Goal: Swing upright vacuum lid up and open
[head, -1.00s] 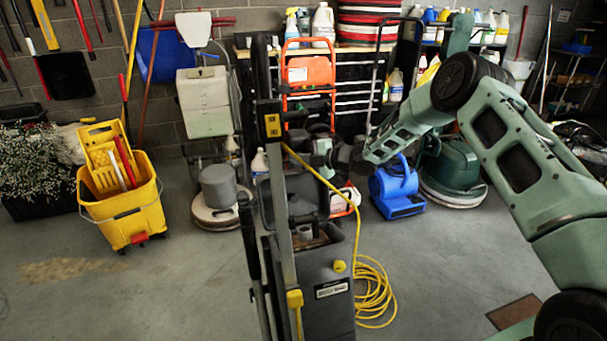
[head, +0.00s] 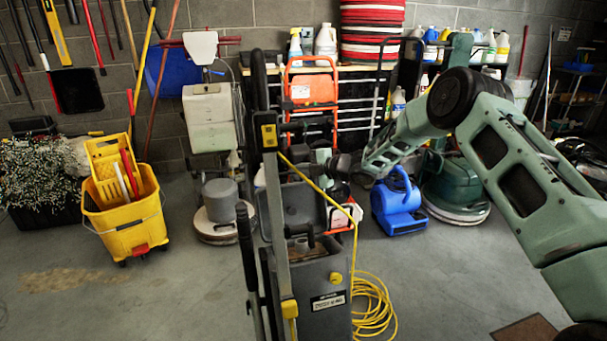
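The upright vacuum (head: 338,274) stands in the middle of the head view, a dark grey body with a tall handle post and a yellow cord. Its grey lid (head: 303,207) is raised at the back of the body, and the compartment under it is uncovered. My arm reaches in from the right, and my gripper (head: 340,167) is just above and right of the lid's upper edge. The fingers are small and dark against clutter, so I cannot tell whether they touch the lid or are open or shut.
A yellow mop bucket (head: 124,214) and a floor machine (head: 217,211) stand left. Yellow cord (head: 374,306) lies coiled right of the vacuum. The front-left floor is clear.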

